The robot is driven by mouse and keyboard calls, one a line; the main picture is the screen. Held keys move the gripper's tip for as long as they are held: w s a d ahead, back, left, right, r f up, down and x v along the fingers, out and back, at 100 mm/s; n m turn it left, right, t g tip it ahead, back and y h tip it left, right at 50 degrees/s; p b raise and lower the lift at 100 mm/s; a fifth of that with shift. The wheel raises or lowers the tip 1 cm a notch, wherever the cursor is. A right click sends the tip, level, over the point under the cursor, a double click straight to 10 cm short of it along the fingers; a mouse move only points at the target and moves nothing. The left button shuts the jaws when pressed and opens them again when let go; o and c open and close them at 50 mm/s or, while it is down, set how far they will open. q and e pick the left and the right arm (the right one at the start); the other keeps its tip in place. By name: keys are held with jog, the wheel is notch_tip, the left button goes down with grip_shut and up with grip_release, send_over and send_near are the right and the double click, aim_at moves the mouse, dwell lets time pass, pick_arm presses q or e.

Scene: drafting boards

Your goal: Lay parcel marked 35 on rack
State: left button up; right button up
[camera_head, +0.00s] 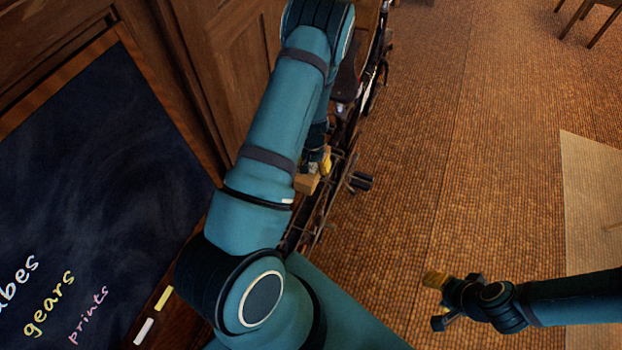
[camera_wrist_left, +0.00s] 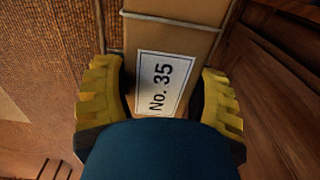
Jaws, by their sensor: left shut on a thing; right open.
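The brown parcel (camera_wrist_left: 179,40) has a white label reading "No. 35" in the left wrist view. My left gripper (camera_wrist_left: 160,95) has its yellow-padded fingers on either side of it and is shut on it. In the head view a small part of the parcel (camera_head: 307,184) shows beside my left arm, at the bicycle's metal rack (camera_head: 318,212). A thin metal bar crosses the parcel in the wrist view. My arm hides much of the rack, so I cannot tell whether the parcel rests on it. My right gripper (camera_head: 438,300) is open and empty above the floor.
The bicycle (camera_head: 372,85) stands along a wooden panelled wall (camera_head: 235,60). A chalkboard (camera_head: 90,170) with chalk sticks (camera_head: 164,298) on its ledge is at the left. Chair legs (camera_head: 590,20) show at the top right.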

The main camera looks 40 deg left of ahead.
pick_arm(q)
jog(key=shift+f+b, duration=0.5)
jog(key=shift+f, duration=2.1)
jog(key=shift+f, duration=0.1)
jog(key=o, duration=1.3)
jog(key=shift+o, duration=0.2)
